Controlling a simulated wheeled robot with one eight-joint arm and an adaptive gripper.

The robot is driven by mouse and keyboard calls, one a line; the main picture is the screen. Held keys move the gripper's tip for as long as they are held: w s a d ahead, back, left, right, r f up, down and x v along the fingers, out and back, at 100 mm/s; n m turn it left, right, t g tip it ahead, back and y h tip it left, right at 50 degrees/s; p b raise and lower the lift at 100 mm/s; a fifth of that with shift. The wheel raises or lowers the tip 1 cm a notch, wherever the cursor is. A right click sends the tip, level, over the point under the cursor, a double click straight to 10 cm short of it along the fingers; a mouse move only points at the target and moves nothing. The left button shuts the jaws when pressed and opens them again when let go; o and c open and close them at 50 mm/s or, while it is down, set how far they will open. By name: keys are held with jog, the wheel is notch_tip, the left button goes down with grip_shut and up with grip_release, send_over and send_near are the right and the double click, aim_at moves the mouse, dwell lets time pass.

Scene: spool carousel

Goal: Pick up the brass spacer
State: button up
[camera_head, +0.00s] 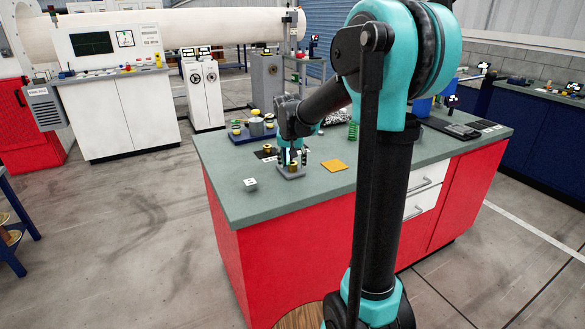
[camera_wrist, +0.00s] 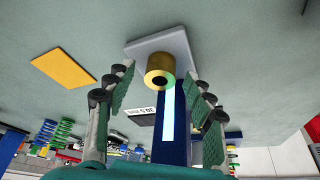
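The brass spacer (camera_wrist: 157,66) is a short gold cylinder with a dark central hole. It sits on a grey square plate (camera_wrist: 182,46); in the head view the spacer (camera_head: 293,167) and plate (camera_head: 291,174) are near the left part of the green worktop. My gripper (camera_wrist: 160,75) is open, its two green-padded fingers apart on either side of the spacer, with visible gaps. In the head view my gripper (camera_head: 292,154) is low over the plate, its fingers partly hidden. A blue post with a bright cyan stripe (camera_wrist: 170,115) shows between the fingers.
An orange square (camera_head: 334,165) lies flat right of the plate. A small white block (camera_head: 250,184) is at the left. A second brass-coloured piece (camera_head: 267,149) and a blue tray (camera_head: 250,137) with several spools lie behind. A green spring (camera_head: 352,131) stands farther right.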

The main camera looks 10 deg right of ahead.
grip_shut()
jog(key=shift+r, duration=0.1)
